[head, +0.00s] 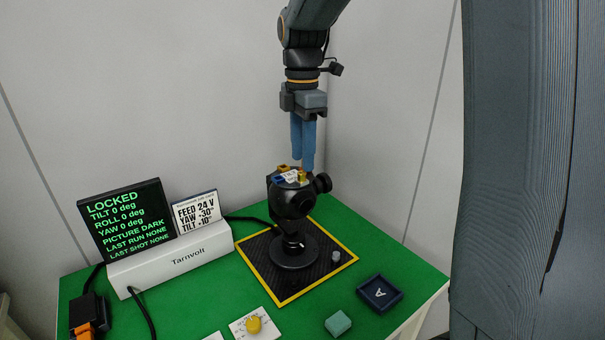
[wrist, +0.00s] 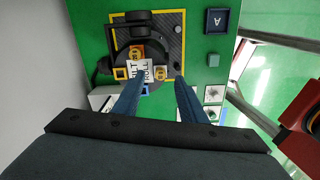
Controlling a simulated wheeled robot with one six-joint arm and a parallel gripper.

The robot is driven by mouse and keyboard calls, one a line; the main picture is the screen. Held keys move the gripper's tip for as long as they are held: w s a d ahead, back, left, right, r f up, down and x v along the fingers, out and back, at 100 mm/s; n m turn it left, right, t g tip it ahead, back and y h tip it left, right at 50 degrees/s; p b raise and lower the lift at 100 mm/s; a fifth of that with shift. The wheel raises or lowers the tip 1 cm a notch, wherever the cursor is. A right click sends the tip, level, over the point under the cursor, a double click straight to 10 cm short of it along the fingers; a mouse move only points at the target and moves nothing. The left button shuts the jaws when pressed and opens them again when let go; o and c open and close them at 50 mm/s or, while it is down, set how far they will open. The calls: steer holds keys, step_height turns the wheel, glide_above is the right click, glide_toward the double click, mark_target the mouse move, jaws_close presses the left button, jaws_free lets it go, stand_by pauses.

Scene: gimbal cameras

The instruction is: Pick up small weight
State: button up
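The small weight appears to be the little grey cylinder (head: 336,256) standing on the black mat, right of the gimbal's round base; it also shows as a small pale spot in the wrist view (wrist: 177,29). The black gimbal camera (head: 294,202) stands upright on the mat (head: 282,292) with coloured, labelled parts on top. My gripper (head: 303,170) points down just above the gimbal's top, and its blue fingers are apart with nothing between them in the wrist view (wrist: 158,80). I cannot tell if a fingertip touches the gimbal.
A dark tray marked A (head: 380,293) and a teal block (head: 338,323) lie at the right on the green table. A yellow knob (head: 253,324) is at the front. A black screen reading LOCKED (head: 127,220) stands on the white Tarnvolt box (head: 173,261) at left.

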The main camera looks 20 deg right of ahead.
mark_target(302, 173)
steer(key=shift+s+a+f+p, duration=0.15)
steer(key=shift+f+p, duration=0.25)
steer(key=shift+f, duration=1.35)
jaws_close()
